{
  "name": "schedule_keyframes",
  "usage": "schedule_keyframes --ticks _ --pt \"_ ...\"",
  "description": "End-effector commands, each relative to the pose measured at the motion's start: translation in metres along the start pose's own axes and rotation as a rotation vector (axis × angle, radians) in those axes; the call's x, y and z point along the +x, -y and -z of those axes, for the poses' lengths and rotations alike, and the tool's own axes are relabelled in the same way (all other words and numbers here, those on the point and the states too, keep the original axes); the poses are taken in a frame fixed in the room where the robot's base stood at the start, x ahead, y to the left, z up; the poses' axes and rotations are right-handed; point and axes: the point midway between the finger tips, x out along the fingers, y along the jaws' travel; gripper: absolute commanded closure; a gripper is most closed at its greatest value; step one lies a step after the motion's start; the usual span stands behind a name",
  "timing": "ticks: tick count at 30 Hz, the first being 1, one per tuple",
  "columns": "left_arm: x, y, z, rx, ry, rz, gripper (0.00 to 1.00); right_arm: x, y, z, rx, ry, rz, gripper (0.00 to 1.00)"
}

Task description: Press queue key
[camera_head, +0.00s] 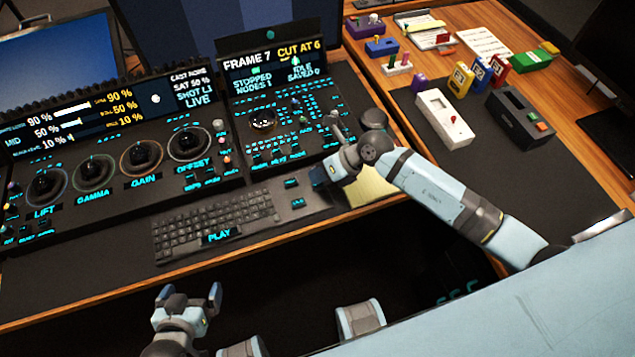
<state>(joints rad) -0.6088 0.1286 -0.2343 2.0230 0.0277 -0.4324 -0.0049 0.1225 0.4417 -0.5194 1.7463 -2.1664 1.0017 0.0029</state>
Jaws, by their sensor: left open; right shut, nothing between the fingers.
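The dark control panel (120,215) fills the left and middle of the desk, with lit cyan labels. A label reading PLAY (219,236) lies at the keyboard's front edge. Two small lit keys (291,183) (297,202) sit right of the keyboard; their lettering is too small to read. I cannot tell which key is the queue key. My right gripper (320,177) is shut and empty, low over the panel's right end, just right of those keys; contact cannot be told. It hides part of the panel there. My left gripper (187,299) is open and empty in front of the desk.
A keyboard (213,222), several trackballs such as the one at OFFSET (188,143), and a small screen (272,67) are on the panel. A yellow pad (372,187) lies under my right arm. Boxes, including a white one (444,118), stand at right.

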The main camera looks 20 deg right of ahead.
Motion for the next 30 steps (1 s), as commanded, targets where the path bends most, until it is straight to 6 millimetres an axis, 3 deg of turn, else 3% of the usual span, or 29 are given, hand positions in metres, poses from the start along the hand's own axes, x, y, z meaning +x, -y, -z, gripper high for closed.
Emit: schedule_keyframes --ticks 30 --pt "0.0022 0.0005 -0.003 0.0 -0.001 0.001 0.0 0.0071 0.0055 0.0053 0.0 -0.001 0.0 1.0"
